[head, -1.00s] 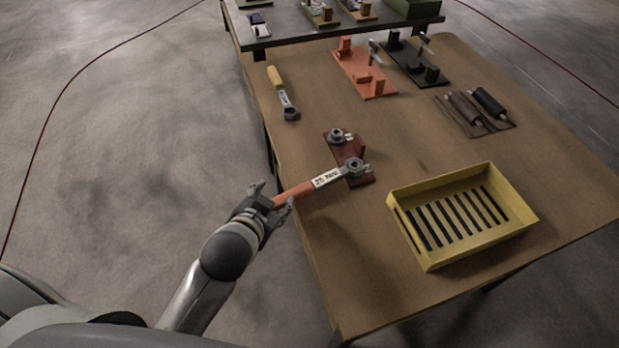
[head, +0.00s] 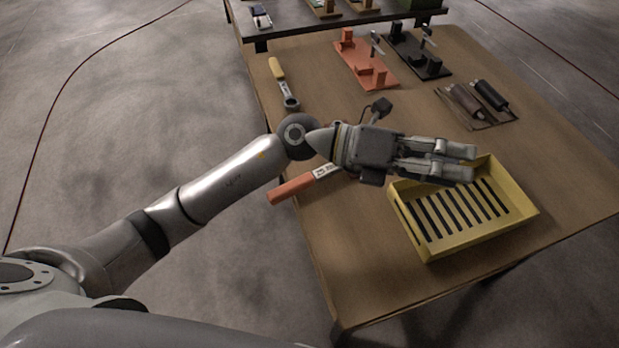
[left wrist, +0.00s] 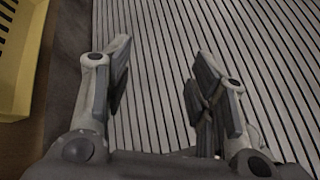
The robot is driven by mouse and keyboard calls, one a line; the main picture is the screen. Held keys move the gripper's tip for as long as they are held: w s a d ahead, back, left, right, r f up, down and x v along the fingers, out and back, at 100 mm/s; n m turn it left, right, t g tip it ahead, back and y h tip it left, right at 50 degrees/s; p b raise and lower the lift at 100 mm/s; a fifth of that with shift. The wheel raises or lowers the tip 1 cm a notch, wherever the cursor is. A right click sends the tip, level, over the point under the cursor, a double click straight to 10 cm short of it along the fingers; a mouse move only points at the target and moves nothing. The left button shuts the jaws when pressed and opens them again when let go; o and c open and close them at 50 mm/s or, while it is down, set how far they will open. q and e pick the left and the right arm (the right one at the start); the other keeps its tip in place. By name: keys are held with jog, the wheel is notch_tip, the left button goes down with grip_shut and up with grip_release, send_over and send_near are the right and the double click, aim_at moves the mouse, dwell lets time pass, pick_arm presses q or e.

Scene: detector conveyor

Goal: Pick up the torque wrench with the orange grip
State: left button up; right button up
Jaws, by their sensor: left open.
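The torque wrench with the orange grip (head: 292,189) lies near the left edge of the wooden table, its white label (head: 325,171) beside the grip. My left arm and hand cover its head end and the dark red fixture there. My left gripper (head: 472,163) is open, with nothing between its fingers. In the head view it overlaps the far left part of the yellow tray, right of the wrench. In the left wrist view the open fingers (left wrist: 163,58) appear over a ribbed grey surface. My right gripper is not in view.
A yellow slotted tray (head: 432,257) stands at the table's right front; its edge shows in the left wrist view (left wrist: 20,60). A yellow-grip wrench (head: 277,69) lies farther back. Orange (head: 368,72) and black (head: 418,60) fixtures and dark-handled tools (head: 467,100) stand behind.

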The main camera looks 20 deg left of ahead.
pick_arm(q)
notch_tip(320, 180, down, 7)
jog(key=a+m+g+y, duration=0.2)
jog(key=m+y, duration=0.1)
jog(key=y, duration=0.2)
jog(key=t+y, duration=0.2)
jog(key=y, duration=1.1)
send_over(303, 179)
notch_tip(303, 179, down, 7)
notch_tip(303, 179, down, 5)
jog(key=shift+w+r+p, duration=0.15)
jog(key=shift+r+p, duration=0.05)
jog(key=shift+p, duration=0.3)
jog(key=shift+f+p, duration=0.35)
jog(key=shift+f, duration=0.3)
jog(key=f, duration=0.1)
jog(key=f+p, duration=0.1)
jog(key=f, duration=0.1)
jog(key=shift+s+f, duration=0.2)
jog(key=shift+f, duration=0.1)
jog(key=shift+w+f, duration=0.1)
jog(key=shift+f, duration=0.25)
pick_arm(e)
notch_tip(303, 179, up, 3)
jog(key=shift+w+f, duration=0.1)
pick_arm(q)
jog(key=shift+c, duration=0.3)
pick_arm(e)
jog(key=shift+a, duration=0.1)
